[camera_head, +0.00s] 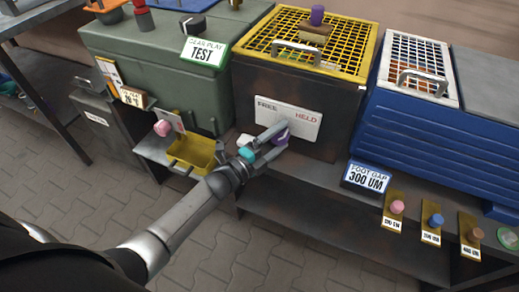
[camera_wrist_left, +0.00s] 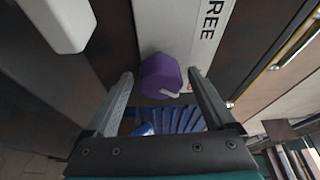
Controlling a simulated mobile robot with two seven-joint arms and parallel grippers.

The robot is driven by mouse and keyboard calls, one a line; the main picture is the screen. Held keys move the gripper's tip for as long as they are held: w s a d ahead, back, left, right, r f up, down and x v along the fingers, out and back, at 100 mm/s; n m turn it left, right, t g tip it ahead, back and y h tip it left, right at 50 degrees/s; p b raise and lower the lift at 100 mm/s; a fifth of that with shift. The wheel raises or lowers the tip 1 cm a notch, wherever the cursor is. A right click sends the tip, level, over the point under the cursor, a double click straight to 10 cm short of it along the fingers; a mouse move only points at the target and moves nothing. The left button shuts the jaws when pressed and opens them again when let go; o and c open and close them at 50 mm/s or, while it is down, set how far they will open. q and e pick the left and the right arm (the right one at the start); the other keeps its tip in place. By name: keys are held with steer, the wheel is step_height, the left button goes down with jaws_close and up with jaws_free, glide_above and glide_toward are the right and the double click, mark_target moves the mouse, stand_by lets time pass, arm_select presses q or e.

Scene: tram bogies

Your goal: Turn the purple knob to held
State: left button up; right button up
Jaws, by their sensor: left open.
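The purple knob (camera_head: 281,138) is on the front of the dark box with the yellow grid top, at the lower edge of a white plate (camera_head: 288,116) marked FREE on the left and HELD on the right. In the left wrist view the purple knob (camera_wrist_left: 158,74) has a pale pointer slanting to the lower right. My left gripper (camera_head: 275,134) is at the knob. It is open, with one finger on each side of the knob in the wrist view (camera_wrist_left: 162,77); whether either finger touches is unclear. My right gripper is not in view.
A green box (camera_head: 150,50) with a TEST sign is left, a blue box (camera_head: 430,135) right. A yellow tray (camera_head: 195,155) and several tagged pegs line the shelf edge.

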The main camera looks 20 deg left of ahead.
arm_select(q)
steer(key=p+v, duration=0.3)
steer(key=v, duration=1.1)
steer(key=shift+s+a, duration=0.25)
steer(key=shift+s, duration=0.05)
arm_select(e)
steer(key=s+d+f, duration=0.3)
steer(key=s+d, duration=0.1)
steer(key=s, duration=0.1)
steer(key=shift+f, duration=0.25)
